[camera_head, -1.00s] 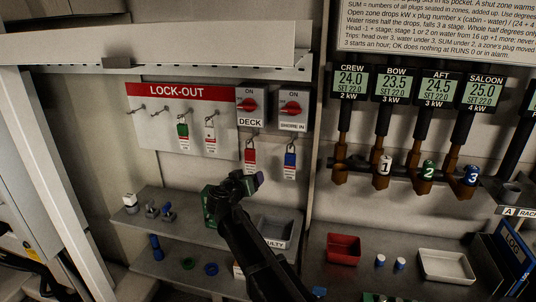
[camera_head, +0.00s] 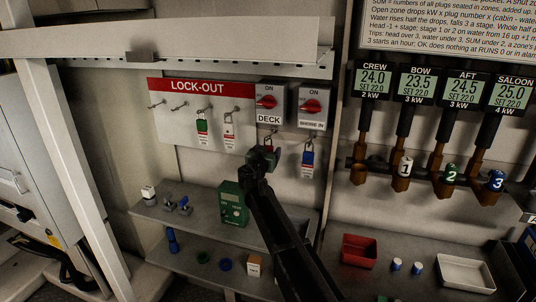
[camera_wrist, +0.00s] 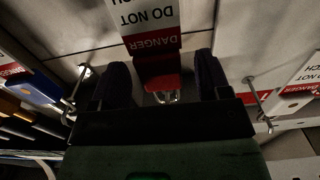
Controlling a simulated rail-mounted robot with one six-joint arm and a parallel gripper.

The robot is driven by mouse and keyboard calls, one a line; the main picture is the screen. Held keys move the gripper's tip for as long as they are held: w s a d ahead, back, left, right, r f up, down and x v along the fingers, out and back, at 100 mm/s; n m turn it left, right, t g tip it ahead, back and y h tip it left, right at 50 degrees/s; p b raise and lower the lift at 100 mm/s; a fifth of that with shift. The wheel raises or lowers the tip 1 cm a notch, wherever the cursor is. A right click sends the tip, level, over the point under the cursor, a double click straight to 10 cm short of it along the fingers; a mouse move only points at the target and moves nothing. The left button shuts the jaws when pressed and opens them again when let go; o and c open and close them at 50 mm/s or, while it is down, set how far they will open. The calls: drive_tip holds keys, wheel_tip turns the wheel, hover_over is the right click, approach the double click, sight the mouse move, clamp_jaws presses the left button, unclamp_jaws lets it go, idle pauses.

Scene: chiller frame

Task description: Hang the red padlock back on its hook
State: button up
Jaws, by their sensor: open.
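The red padlock (camera_wrist: 158,84) with its white DANGER tag (camera_wrist: 150,20) lies between the two fingers of my gripper (camera_wrist: 163,68) in the wrist view. The fingers stand apart, with a gap on each side of it. In the head view my gripper (camera_head: 263,157) is in front of the spot below the DECK switch (camera_head: 270,104) and hides most of the padlock there. The LOCK-OUT board (camera_head: 180,125) is to the left, with two bare hooks (camera_head: 157,104) at its left side. A green padlock (camera_head: 202,126) and a white padlock (camera_head: 229,117) hang on its other hooks.
A blue padlock (camera_head: 308,158) hangs close to the right of my gripper and shows in the wrist view (camera_wrist: 40,85). Below are a shelf with a green device (camera_head: 232,205), a red tray (camera_head: 359,250) and a white tray (camera_head: 466,274). Pipes with numbered plugs are at the right.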

drive_tip(key=x, duration=0.3)
drive_tip(key=shift+a+f, duration=0.1)
drive_tip(key=shift+s, duration=0.1)
drive_tip(key=c, duration=1.1)
drive_tip(key=shift+r+p, duration=0.45)
drive_tip(key=shift+p, duration=0.1)
drive_tip(key=v, duration=1.8)
drive_tip(key=shift+r+p, duration=0.3)
drive_tip(key=shift+r, duration=0.1)
